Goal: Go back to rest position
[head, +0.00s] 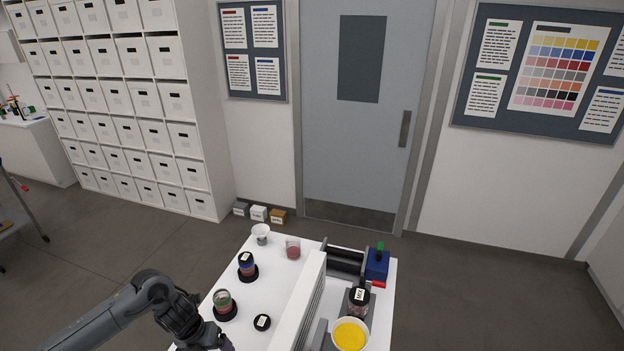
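My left arm comes in from the bottom left, and its gripper (222,342) is low at the table's near left edge. Its fingers are mostly cut off by the frame, so I cannot tell whether they are open. A jar with a greenish top (224,300) stands upright on a black base just beyond it. A jar with blue and red layers and a dark lid (247,266) stands on another black base farther back. A black labelled disc (262,322) lies right of the gripper, apart from it. My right gripper is not in view.
A tall white panel (306,300) splits the white table (272,281). Right of it are a dark labelled jar (359,297), a yellow-filled bowl (350,335), a blue holder (377,265) and black rails (345,262). A reddish beaker (293,251) and white cup (261,232) stand at the back.

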